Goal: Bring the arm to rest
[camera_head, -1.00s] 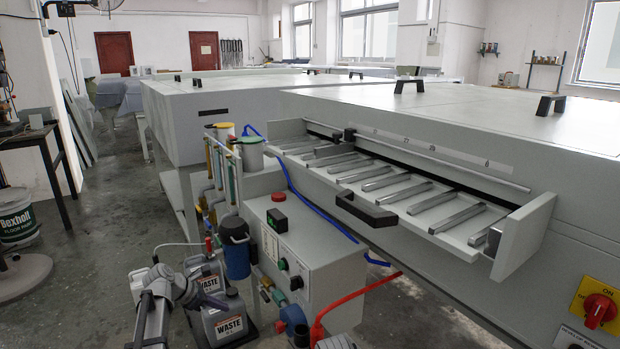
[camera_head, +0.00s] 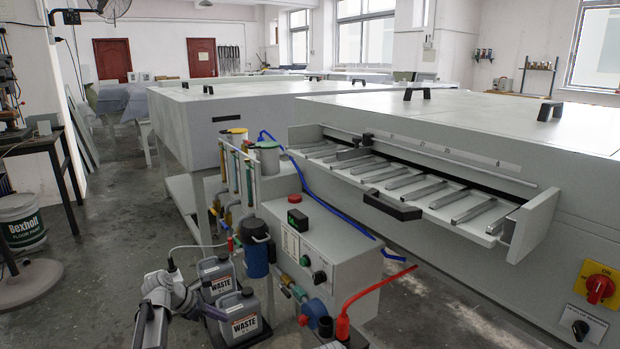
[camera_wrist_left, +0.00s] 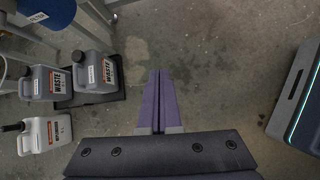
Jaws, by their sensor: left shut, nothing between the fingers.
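My left arm comes in at the lower left of the head view. Its left gripper (camera_head: 214,312) is in front of the grey waste jugs, and its fingers partly overlap them in the picture. In the left wrist view the purple fingers of the left gripper (camera_wrist_left: 159,74) lie together, shut, with nothing between them. They are over bare concrete floor, to the right of the jugs and apart from them. My right gripper does not show.
Two grey waste jugs (camera_head: 241,316) stand on a dark tray (camera_wrist_left: 92,98); a white jug (camera_wrist_left: 44,134) is beside them. A control box (camera_head: 333,238) with hoses stands nearby. The plate processor's drawer (camera_head: 541,222) juts out. Open floor (camera_head: 110,240) lies at left.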

